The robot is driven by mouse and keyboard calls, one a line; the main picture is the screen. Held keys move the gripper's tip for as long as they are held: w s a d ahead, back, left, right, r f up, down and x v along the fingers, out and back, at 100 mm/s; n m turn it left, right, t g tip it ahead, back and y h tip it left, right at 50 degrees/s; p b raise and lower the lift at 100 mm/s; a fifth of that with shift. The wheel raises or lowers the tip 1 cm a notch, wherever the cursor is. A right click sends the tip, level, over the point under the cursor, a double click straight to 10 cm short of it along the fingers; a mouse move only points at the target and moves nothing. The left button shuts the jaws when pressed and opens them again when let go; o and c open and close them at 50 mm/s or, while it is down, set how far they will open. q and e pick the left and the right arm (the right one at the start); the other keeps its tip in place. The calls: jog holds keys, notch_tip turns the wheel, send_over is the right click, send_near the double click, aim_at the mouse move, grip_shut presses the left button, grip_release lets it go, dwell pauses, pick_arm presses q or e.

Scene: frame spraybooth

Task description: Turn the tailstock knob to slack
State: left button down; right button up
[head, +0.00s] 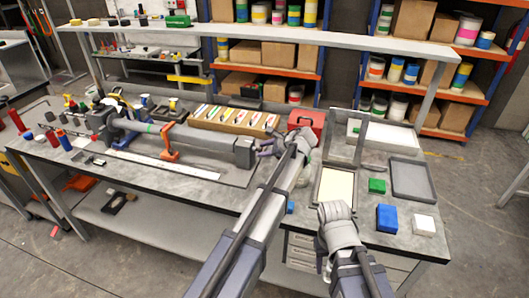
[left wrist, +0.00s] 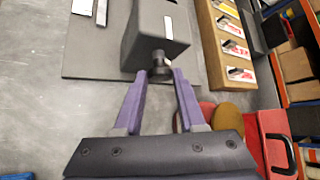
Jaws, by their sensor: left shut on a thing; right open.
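The grey tailstock (head: 244,153) is the block at the right end of the long grey lathe bed. In the left wrist view the tailstock (left wrist: 155,32) shows from close by, with its short dark knob (left wrist: 160,67) sticking out of its end face. My left gripper (head: 265,147) is at that end. The knob is hidden by my fingers in the head view. My right arm's wrist shows at the lower right of the head view, but its fingers are hidden.
A red toolbox (head: 306,122) stands close behind my left wrist. A wooden case of labelled packets (head: 234,120) is behind the bed. Trays (head: 412,180), a green block (head: 377,186) and a blue block (head: 387,217) lie on the right. A bare bench strip (head: 190,187) runs in front.

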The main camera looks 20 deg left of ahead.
pick_arm(q)
jog(key=shift+s+f+n+t+y+b, duration=0.15)
jog(key=shift+n+t+b, duration=0.4)
jog(key=shift+t+b, duration=0.45)
jog(key=shift+s+f+n+t+y+b, duration=0.1)
jog(key=shift+n+t+y+b, duration=0.1)
jog(key=shift+n+t+b, duration=0.75)
jog(key=shift+s+f+n+t+y+b, duration=0.2)
jog(key=shift+t+b, duration=0.35)
jog(key=shift+b, duration=0.8)
jog(key=c, duration=0.5)
grip_release()
jog(key=shift+w+r, duration=0.15)
jog(key=p+v, duration=0.2)
jog(key=v, duration=0.6)
